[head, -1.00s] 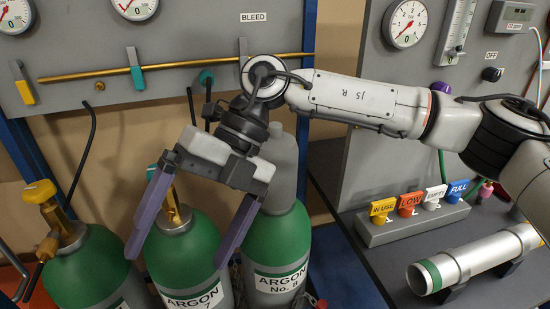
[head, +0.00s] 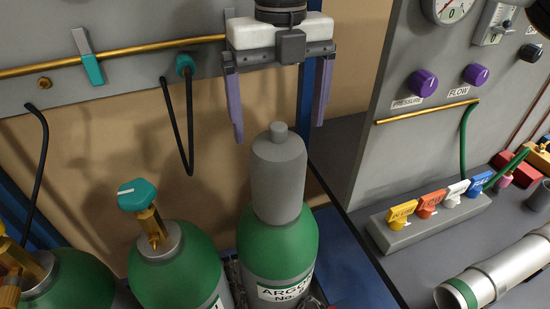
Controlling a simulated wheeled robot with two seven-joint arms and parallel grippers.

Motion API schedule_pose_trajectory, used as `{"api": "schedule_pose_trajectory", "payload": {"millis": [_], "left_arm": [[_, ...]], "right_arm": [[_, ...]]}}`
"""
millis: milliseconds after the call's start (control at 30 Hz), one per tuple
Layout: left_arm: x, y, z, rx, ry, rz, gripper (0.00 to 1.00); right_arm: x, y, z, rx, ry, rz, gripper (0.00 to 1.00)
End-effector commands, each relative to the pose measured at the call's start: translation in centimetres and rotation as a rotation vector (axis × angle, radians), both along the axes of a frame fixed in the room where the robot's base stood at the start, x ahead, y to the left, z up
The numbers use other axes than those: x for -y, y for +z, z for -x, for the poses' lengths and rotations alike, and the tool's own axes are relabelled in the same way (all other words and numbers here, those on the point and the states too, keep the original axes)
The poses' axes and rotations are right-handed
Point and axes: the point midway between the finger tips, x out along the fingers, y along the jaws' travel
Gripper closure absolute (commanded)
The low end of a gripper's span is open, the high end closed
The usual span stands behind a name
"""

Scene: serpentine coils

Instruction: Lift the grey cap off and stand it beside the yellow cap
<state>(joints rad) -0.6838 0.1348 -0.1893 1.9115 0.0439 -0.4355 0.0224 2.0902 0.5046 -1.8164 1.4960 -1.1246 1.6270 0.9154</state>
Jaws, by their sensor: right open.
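The grey cap (head: 279,175) is a domed cylinder with a small knob on top. It sits upright on a green argon cylinder (head: 277,243) near the middle of the head view. My right gripper (head: 279,128) is open and empty, pointing down over the cap. Its two purple fingers appear on either side of the cap's knob, with the tips about level with it, apart from the cap. I see no yellow cap in this view. My left gripper is not in view.
A green cylinder with a teal-handled valve (head: 137,195) stands left of the capped one. Another cylinder (head: 75,280) is at the far left. A grey bench (head: 400,278) at right holds a tag block (head: 428,222) and a metal tube (head: 490,275). A gas panel with a brass pipe is behind.

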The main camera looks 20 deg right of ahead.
Motion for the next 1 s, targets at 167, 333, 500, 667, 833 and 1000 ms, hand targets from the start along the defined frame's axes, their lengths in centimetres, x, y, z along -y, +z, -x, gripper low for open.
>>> {"api": "schedule_pose_trajectory", "payload": {"millis": [167, 333, 500, 667, 833, 1000], "left_arm": [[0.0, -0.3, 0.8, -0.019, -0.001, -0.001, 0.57], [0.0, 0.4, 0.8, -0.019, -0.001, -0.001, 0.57], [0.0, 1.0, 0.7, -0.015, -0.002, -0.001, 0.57], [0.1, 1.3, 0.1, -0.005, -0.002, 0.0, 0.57], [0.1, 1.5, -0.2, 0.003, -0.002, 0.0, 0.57], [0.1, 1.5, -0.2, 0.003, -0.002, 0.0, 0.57]], "right_arm": [[0.0, -1.6, 0.0, 0.0, 0.002, 0.0, 0.06], [-0.1, -3.4, 0.0, -0.003, 0.003, 0.0, 0.06], [-0.1, -5.9, -0.1, -0.001, 0.002, 0.0, 0.06], [-0.2, -6.8, -0.1, 0.0, 0.001, -0.002, 0.06], [-0.2, -6.8, -0.1, 0.001, 0.001, -0.002, 0.06], [-0.2, -6.8, -0.2, 0.001, 0.001, -0.002, 0.35]]}}
